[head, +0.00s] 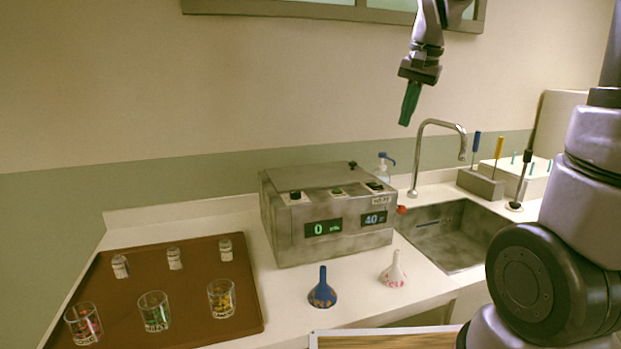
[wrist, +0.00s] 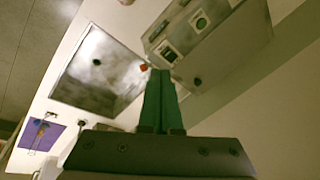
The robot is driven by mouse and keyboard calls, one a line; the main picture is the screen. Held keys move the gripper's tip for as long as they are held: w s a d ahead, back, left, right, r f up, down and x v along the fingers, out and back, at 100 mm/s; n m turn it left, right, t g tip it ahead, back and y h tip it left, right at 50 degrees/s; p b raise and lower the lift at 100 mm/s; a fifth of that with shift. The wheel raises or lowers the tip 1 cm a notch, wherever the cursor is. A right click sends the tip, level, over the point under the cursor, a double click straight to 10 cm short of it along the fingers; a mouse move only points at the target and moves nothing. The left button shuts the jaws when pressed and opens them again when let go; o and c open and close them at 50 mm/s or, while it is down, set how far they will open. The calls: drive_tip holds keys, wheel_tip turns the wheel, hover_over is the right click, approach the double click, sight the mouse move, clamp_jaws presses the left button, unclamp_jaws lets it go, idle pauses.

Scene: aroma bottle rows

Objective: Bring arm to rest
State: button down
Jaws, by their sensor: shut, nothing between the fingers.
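My gripper (head: 410,104) hangs in the air in front of the wall, high above the counter and above the right end of the grey machine. Its green fingers are shut with nothing between them and point down. In the wrist view the shut fingers (wrist: 161,100) show at the centre, with the sink and the machine far beyond them. My arm's upper links enter from the top, and a large joint of mine fills the right side of the head view.
The grey machine (head: 328,251) shows lit displays. A brown tray (head: 190,262) holds several bottles and glasses. The air around my gripper is clear.

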drive_tip(key=s+d+r+n+t, duration=0.1)
drive_tip(key=s+t, duration=0.1)
drive_tip(key=s, duration=0.7)
drive_tip(key=s+d+r+n+t, duration=0.1)
drive_tip(key=s+t, duration=0.1)
drive_tip(key=s, duration=0.6)
drive_tip(key=shift+s+r+y, duration=0.25)
drive_tip(key=shift+s+y, duration=0.05)
drive_tip(key=shift+s, duration=0.05)
drive_tip(key=shift+d, duration=0.1)
